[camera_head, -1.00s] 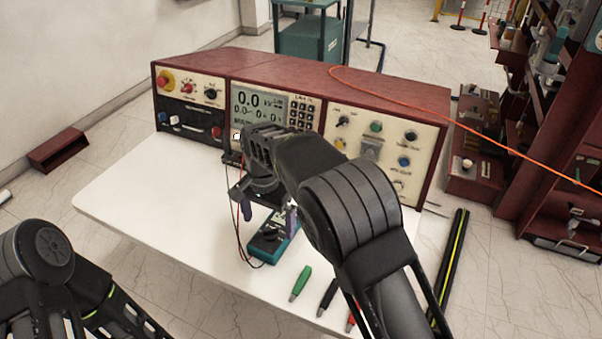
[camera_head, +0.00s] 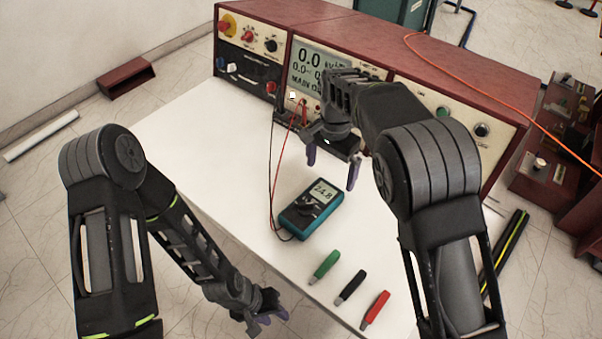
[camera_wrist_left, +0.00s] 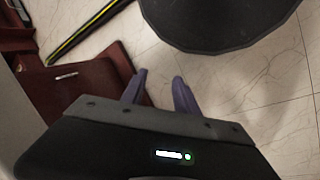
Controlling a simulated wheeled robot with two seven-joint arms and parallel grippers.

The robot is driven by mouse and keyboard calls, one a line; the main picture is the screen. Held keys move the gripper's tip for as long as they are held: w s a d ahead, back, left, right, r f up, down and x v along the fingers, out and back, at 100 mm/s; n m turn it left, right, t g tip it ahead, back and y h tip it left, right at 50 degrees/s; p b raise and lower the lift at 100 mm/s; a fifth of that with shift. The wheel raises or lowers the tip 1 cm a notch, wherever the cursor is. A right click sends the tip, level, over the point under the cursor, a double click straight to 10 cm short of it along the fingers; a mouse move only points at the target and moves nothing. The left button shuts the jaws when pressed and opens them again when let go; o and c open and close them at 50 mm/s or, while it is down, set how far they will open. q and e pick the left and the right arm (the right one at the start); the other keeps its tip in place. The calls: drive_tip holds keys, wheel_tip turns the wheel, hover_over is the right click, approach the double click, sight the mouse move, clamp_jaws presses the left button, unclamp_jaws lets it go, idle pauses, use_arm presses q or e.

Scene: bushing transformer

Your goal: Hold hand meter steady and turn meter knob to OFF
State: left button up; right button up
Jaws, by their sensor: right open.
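The hand meter (camera_head: 311,208), a dark unit with a teal edge, lies on the white table with its lit display showing digits. Its dark knob (camera_head: 305,209) is small, and its exact setting cannot be read. Red and black leads run from it toward the console. My right gripper (camera_head: 332,164) is open and empty, above and beyond the meter, apart from it. My left gripper (camera_head: 274,319) is low at the table's front edge, nearer than the meter and apart from it. Its two purple fingers in the left wrist view (camera_wrist_left: 159,89) are apart with nothing between them.
A red console (camera_head: 460,112) with screen and knobs stands along the table's back. Green (camera_head: 325,265), black (camera_head: 350,288) and red (camera_head: 375,308) probes lie at the front right. The table's left part (camera_head: 200,130) is clear. An orange cable (camera_head: 480,85) crosses the console.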

use_arm(q)
drive_tip(key=w+a+r+n+g+y, duration=0.1)
drive_tip(key=w+a+r+n+y, duration=0.1)
drive_tip(key=w+a, duration=0.55)
drive_tip(key=w+a+r+n+y, duration=0.2)
drive_tip(key=w+a+n, duration=0.15)
drive_tip(key=a, duration=0.75)
drive_tip(key=w+a+r+n+y, duration=0.2)
drive_tip(key=w+a+r+n, duration=0.15)
drive_tip(key=r, duration=0.25)
drive_tip(key=w+a+r+n+y, duration=0.1)
drive_tip(key=w+a+r+n, duration=0.2)
drive_tip(key=w+r, duration=0.25)
drive_tip(key=w+d+r+n, duration=0.2)
drive_tip(key=d+r+n, duration=0.2)
drive_tip(key=r, duration=0.4)
drive_tip(key=s+d+r+n+t+h, duration=0.1)
drive_tip(key=d+r+h, duration=0.2)
drive_tip(key=d, duration=0.9)
drive_tip(key=s+d+r+n+h, duration=0.1)
drive_tip(key=d+r+h, duration=0.2)
drive_tip(key=d, duration=0.9)
drive_tip(key=shift+r+n+t+h, duration=0.3)
drive_tip(key=shift+r+t, duration=0.1)
drive_tip(key=shift+r, duration=0.35)
